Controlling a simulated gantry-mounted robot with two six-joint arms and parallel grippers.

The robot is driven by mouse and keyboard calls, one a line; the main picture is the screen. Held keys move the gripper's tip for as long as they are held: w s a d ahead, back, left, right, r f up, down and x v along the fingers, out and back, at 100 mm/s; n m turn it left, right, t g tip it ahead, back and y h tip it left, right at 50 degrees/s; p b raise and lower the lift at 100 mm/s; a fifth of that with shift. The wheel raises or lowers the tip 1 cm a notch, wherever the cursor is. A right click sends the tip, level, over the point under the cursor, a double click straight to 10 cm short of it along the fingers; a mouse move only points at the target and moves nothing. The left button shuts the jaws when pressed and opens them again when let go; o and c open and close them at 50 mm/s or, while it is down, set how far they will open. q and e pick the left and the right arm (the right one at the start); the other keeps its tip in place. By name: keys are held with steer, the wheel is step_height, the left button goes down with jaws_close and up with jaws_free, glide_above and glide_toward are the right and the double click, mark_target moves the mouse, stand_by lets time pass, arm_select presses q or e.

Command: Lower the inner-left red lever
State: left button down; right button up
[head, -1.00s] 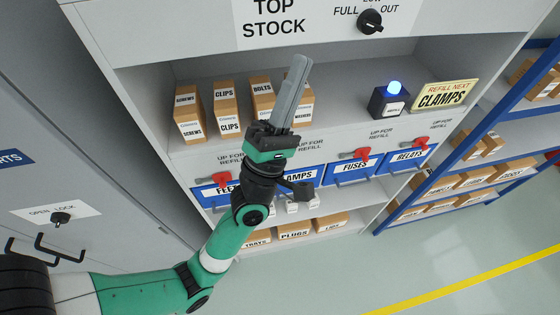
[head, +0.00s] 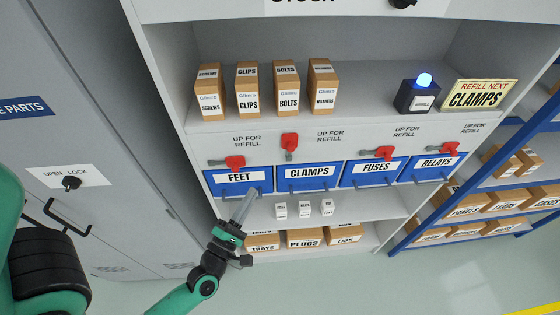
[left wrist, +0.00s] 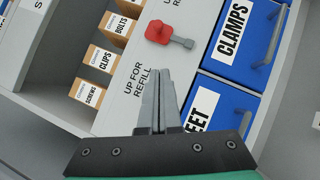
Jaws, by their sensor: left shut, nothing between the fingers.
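The inner-left red lever (head: 289,141) sits on the grey panel above the blue CLAMPS bin (head: 310,186). Its grey stem hangs straight down toward the bin. In the left wrist view the red lever (left wrist: 160,32) lies beyond my fingertips, its stem pointing right toward the bins. My left gripper (head: 249,194) is shut and empty, in front of the blue FEET bin (head: 228,189), below and left of that lever and apart from it. The left gripper's closed fingers (left wrist: 158,78) also show in the wrist view. My right gripper is out of view.
The FEET lever (head: 235,162), FUSES lever (head: 384,152) and RELAYS lever (head: 449,148) have stems pointing left. Cartons stand on the shelf above. A blue-lit box (head: 416,97) stands beside the REFILL NEXT CLAMPS sign (head: 479,94). A grey cabinet (head: 110,150) borders the left side.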

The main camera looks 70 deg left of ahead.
mark_target(290, 151)
arm_select(q)
steer(key=w+d+r+p+x, duration=0.1)
steer(key=p+x, duration=0.4)
steer(key=x, duration=0.8)
steer(key=shift+w+d, duration=0.15)
steer(key=shift+d, duration=0.5)
steer(key=shift+r, duration=0.15)
steer(key=shift+w+d+m+p, duration=0.1)
steer(key=shift+m+p, duration=0.3)
steer(key=shift+p, duration=0.05)
